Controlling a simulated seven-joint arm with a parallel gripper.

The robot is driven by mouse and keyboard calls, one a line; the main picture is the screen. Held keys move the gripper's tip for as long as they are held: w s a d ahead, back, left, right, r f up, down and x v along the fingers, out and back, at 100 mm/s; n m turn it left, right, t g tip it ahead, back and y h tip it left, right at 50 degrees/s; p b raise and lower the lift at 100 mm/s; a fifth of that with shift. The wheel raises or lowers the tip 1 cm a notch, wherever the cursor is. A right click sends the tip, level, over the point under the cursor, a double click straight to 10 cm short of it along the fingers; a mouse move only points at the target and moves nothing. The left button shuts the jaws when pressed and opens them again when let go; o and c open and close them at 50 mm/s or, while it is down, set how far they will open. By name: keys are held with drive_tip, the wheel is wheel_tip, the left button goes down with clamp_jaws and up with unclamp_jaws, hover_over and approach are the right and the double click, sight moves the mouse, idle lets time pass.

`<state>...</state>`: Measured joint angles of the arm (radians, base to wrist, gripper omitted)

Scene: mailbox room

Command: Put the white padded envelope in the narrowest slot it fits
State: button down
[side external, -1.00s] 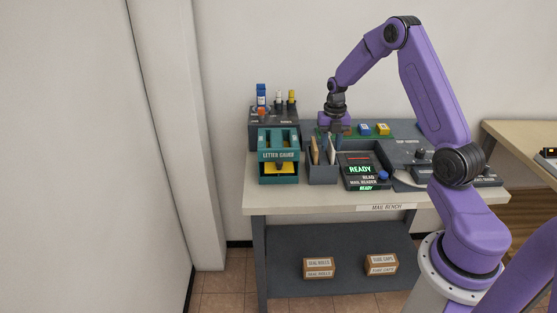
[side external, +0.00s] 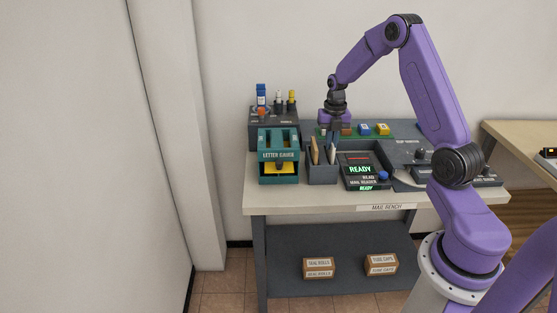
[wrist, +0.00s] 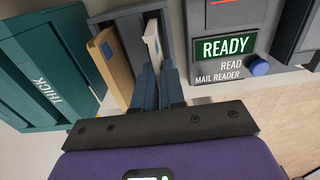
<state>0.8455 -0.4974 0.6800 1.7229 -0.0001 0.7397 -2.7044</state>
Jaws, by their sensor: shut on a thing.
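The white padded envelope (wrist: 152,40) stands on edge in the right part of a dark grey bin (wrist: 170,18). It also shows in the side view (side external: 332,153). My gripper (wrist: 159,82) is shut on its near end, with the fingers pointing down at the bin (side external: 322,175). The teal letter gauge (side external: 262,143) stands just left of the bin, with slot openings in its top. Its side marked THICK (wrist: 45,75) shows in the wrist view. The slot widths cannot be read here.
A brown envelope (wrist: 108,60) stands left of the white one in the same bin. The mail reader (side external: 360,171) stands close on the right, showing READY. A marker rack (side external: 272,114) is behind the gauge. Coloured blocks (side external: 364,129) lie behind the reader.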

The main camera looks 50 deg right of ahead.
drive_tip(key=shift+r, duration=1.85)
drive_tip(key=shift+r, duration=0.45)
wheel_tip(320, 180, up, 13)
drive_tip(key=w+a, duration=1.3)
drive_tip(key=w, duration=0.3)
wheel_tip(320, 180, down, 9)
drive_tip(key=shift+s+a, duration=0.15)
drive_tip(key=shift+s, duration=0.1)
drive_tip(key=shift+f, duration=1.65)
